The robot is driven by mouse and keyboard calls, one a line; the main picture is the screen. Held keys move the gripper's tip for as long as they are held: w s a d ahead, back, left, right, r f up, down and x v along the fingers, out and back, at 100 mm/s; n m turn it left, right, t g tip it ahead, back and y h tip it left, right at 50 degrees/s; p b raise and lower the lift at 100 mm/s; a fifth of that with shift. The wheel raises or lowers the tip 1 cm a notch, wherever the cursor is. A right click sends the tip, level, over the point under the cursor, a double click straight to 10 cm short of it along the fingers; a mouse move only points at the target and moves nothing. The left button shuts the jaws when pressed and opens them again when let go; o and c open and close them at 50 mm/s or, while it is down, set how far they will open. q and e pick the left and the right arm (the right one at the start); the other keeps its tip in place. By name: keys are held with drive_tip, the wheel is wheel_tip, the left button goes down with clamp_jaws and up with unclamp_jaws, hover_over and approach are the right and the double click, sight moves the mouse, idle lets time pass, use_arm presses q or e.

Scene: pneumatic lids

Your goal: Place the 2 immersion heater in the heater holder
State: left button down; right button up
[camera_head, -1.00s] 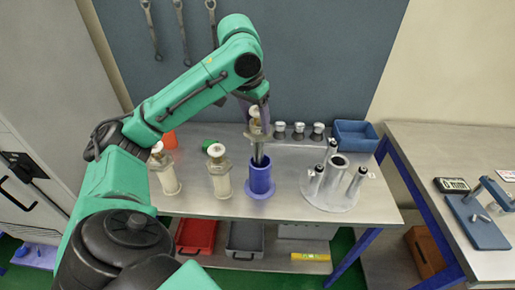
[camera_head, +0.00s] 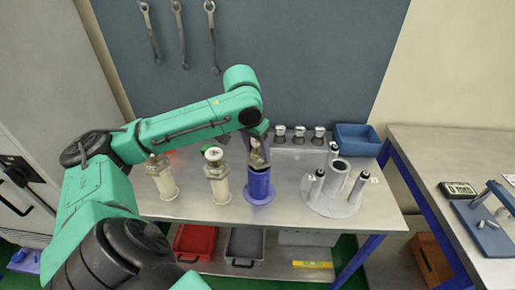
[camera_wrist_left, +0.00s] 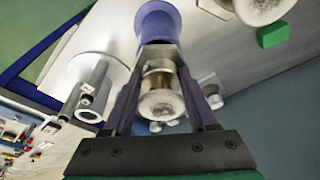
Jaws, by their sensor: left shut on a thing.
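My left gripper (camera_head: 258,160) is shut on an immersion heater (camera_wrist_left: 161,97) with a round metal head. The heater is upright at the mouth of the blue cylindrical holder (camera_head: 260,188). Its lower rod is hidden, apparently inside the holder. In the left wrist view the holder (camera_wrist_left: 157,22) lies just beyond the heater's head between my fingers. Two cream cylinders with metal heads, a middle one (camera_head: 218,184) and a left one (camera_head: 165,180), stand left of the holder. My right gripper is not in view.
A round grey stand (camera_head: 335,205) with upright tubes is right of the holder. Several metal pieces (camera_head: 299,134) and a blue bin (camera_head: 356,140) line the back. A green piece (camera_head: 208,149) lies behind the cream cylinders. The table's front edge is clear.

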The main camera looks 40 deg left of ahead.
use_arm(q)
drive_tip(key=shift+f, duration=0.15)
drive_tip(key=shift+c, duration=1)
unclamp_jaws()
drive_tip(key=p+v, duration=0.2)
drive_tip(key=v, duration=1.1)
